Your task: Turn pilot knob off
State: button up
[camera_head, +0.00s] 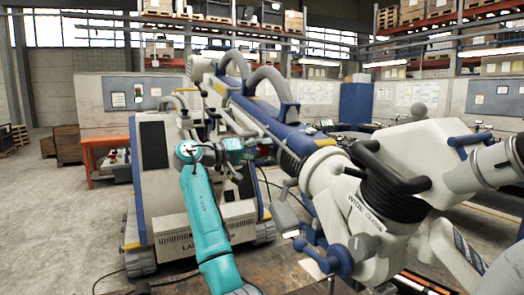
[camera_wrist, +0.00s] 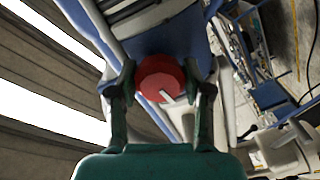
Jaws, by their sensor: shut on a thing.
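The red round knob (camera_wrist: 158,72) shows in the middle of the wrist view, with a pale pointer mark at its lower right. It sits against a blue and light-grey part of the machine. My gripper (camera_wrist: 160,82) has one finger on each side of the knob and is shut on it. The knob cannot be made out in the head view.
The machine's big white and blue arm (camera_head: 385,200) fills the right of the head view. A white tracked base unit (camera_head: 155,180) stands left of my arm. An orange workbench (camera_head: 104,150) is farther left. Open concrete floor (camera_head: 50,225) lies at the left.

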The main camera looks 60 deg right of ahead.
jog(key=shift+m, duration=0.4)
jog(key=m, duration=0.2)
jog(key=shift+m, duration=0.4)
jog(key=m, duration=0.4)
jog(key=shift+m, duration=0.3)
jog(key=m, duration=0.4)
jog(key=shift+m, duration=2.1)
jog(key=o, duration=1.1)
jog(key=shift+o, duration=0.2)
